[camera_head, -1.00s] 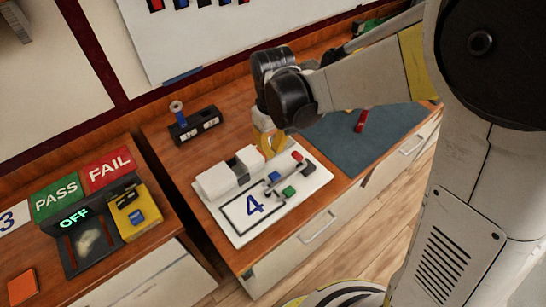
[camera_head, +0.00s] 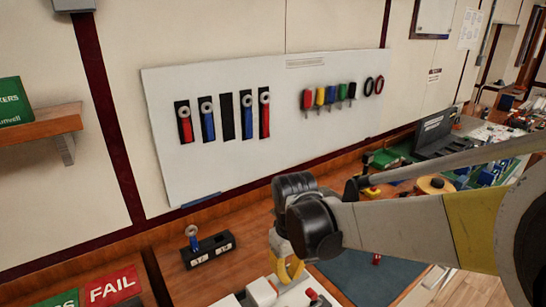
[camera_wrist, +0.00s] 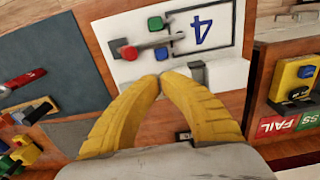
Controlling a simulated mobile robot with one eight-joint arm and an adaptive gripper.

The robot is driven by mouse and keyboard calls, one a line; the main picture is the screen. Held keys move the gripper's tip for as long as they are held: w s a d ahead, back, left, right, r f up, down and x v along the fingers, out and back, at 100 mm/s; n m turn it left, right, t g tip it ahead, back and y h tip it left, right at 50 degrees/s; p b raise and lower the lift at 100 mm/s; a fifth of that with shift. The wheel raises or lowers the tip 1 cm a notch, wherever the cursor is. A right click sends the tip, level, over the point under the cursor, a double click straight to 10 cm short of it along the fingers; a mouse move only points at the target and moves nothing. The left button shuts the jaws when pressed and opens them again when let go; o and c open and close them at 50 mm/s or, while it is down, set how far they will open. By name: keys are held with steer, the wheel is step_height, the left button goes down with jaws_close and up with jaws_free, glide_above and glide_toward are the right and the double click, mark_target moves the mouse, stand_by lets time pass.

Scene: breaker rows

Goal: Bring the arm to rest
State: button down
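My gripper (camera_head: 290,278) hangs from my arm over the workbench, at the lower middle of the head view, with its yellow fingers pointing down. In the wrist view its two curved fingers (camera_wrist: 161,80) come together at the tips, and nothing shows held between them. The fingertips appear over the near edge of the white board marked 4 (camera_wrist: 232,72); their height above it is unclear. That board has a lever with a red knob and green and blue blocks. In the head view only a strip of the board shows at the bottom edge.
A black holder (camera_head: 208,250) with a blue-handled tool stands left of my gripper. A blue-grey mat (camera_head: 372,278) lies to the right. A wall panel (camera_head: 280,140) with hanging tools is behind. A FAIL sign (camera_head: 113,287) is at lower left. Clutter fills the bench at far right.

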steer(key=s+d+r+m+t+b, duration=0.2)
steer(key=s+d+m+t+b, duration=0.4)
steer(key=s+d, duration=0.5)
steer(key=d+t, duration=0.1)
steer(key=d, duration=0.2)
steer(key=shift+s+d+r+m, duration=0.2)
steer(key=shift+s+r+m, duration=0.1)
steer(key=shift+s+r, duration=0.1)
steer(key=shift+w, duration=0.1)
stand_by(0.9)
